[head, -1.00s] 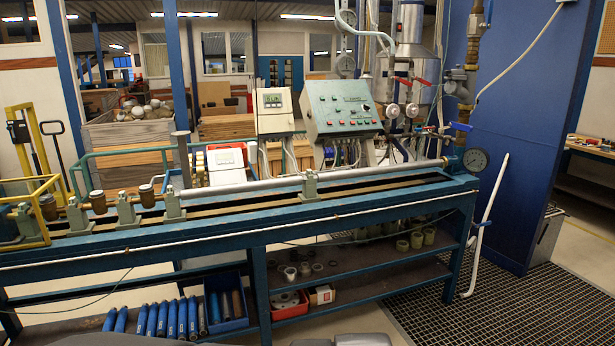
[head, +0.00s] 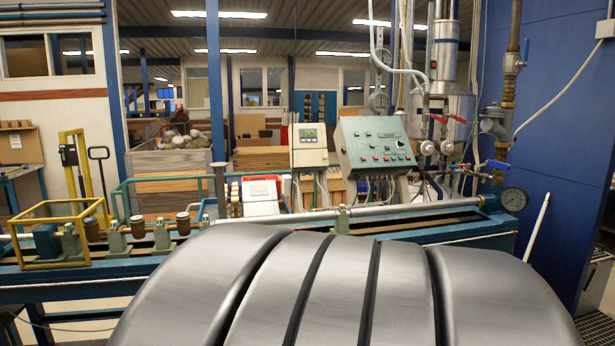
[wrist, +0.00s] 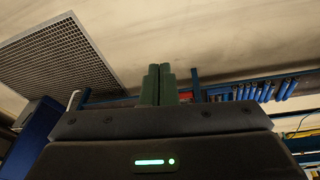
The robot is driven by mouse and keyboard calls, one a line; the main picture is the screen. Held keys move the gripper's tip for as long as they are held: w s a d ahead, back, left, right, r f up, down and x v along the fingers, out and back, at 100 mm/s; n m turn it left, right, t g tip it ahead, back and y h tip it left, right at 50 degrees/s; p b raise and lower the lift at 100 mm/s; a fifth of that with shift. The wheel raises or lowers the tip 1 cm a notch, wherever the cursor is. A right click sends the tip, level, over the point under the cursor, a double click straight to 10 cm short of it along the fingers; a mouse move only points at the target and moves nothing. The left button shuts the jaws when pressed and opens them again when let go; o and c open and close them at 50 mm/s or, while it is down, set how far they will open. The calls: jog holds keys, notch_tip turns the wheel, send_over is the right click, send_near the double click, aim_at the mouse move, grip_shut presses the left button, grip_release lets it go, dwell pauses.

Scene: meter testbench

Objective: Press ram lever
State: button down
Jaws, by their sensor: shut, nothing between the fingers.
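I cannot tell for sure which part is the ram lever. A grey upright post (head: 220,188) with a flat top stands at the back of the test bench, left of the middle in the head view. A yellow frame (head: 58,232) sits at the bench's left end. My gripper (wrist: 160,72) shows in the wrist view, with its two green fingers together and nothing between them. It points over the floor beside the bench and touches nothing that I can see. The gripper is not visible in the head view.
The blue bench (head: 70,275) runs across the head view, with a control panel (head: 375,145) behind it and a pressure gauge (head: 513,199) at its right end. My grey arm hides its front middle. The wrist view shows a floor grate (wrist: 65,50) and blue cylinders (wrist: 265,92).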

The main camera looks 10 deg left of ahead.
jog(key=w+d+r+n+t+h+b, duration=0.1)
jog(key=w+d+n+t, duration=0.15)
jog(key=w+d, duration=0.35)
jog(key=w+d+r+n+t+h+b, duration=0.1)
jog(key=w+d+t+h, duration=0.15)
jog(key=w, duration=0.65)
jog(key=w+d+r+n+t+h, duration=0.1)
jog(key=w+d+n+t, duration=0.15)
jog(key=w+d, duration=0.35)
jog(key=w+d+r+n+t+h+b, duration=0.1)
jog(key=w+d+r+h, duration=0.1)
jog(key=d+h, duration=0.3)
jog(key=w+d+r+n+h+b, duration=0.1)
jog(key=d+h, duration=0.5)
jog(key=d, duration=0.6)
jog(key=shift+w+d+r+t, duration=0.15)
jog(key=shift+w+r+t, duration=0.2)
jog(key=shift+r, duration=0.45)
jog(key=shift+w+a, duration=0.2)
jog(key=shift+a, duration=0.05)
